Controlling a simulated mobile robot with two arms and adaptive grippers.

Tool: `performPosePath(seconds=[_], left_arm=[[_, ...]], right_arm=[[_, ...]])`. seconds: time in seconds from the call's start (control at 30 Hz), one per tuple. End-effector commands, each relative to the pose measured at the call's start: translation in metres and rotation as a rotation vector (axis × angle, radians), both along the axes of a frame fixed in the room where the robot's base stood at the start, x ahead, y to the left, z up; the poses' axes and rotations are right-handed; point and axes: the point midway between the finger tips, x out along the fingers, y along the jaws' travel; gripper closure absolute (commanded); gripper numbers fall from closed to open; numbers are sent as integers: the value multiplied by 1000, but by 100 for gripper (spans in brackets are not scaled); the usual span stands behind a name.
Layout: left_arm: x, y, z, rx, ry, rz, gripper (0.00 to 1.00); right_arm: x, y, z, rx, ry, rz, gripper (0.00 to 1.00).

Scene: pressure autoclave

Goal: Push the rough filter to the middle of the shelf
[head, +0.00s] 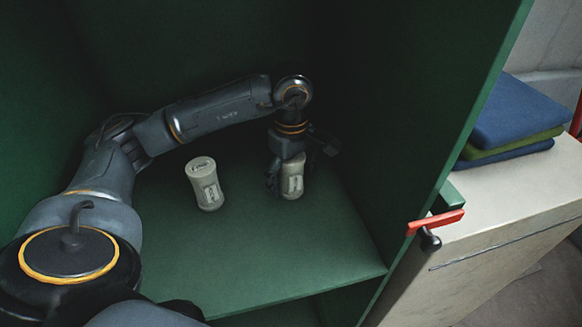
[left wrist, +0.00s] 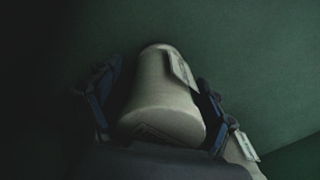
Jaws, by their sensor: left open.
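Two pale, waisted canisters with labels stand upright on the green shelf (head: 270,265). One canister (head: 205,186) is left of the middle; the other canister (head: 293,178) is to its right. The label text is too small to tell which is the rough filter. My left gripper (head: 282,178) is at the right canister, pointing down, and partly hides it. In the left wrist view a canister (left wrist: 165,95) lies between the two spread fingers of my open left gripper (left wrist: 156,88). I cannot tell whether the fingers touch it. Part of the other canister (left wrist: 243,153) shows at the lower right.
The green cabinet wall (head: 420,130) bounds the shelf on the right. Outside it, folded blue and green cloths (head: 515,115) lie on a pale counter (head: 520,195). A red handle (head: 436,222) is near the cabinet's front edge. The shelf's front is clear.

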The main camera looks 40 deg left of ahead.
Motion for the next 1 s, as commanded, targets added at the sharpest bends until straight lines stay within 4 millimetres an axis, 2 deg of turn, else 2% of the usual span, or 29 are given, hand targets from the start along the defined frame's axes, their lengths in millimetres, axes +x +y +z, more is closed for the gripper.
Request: performPosePath(seconds=[0.17,0.47,0.7,1.0], left_arm=[[2,0,23,-1,-6,0,18],[2,0,94,-1,-8,0,18],[1,0,113,0,-3,-1,18],[0,0,118,0,0,0,18]], right_arm=[[1,2,0,2,-2,-1,100],[2,4,0,5,-2,-1,100],[2,4,0,5,-3,-1,100],[2,4,0,5,-3,-1,100]])
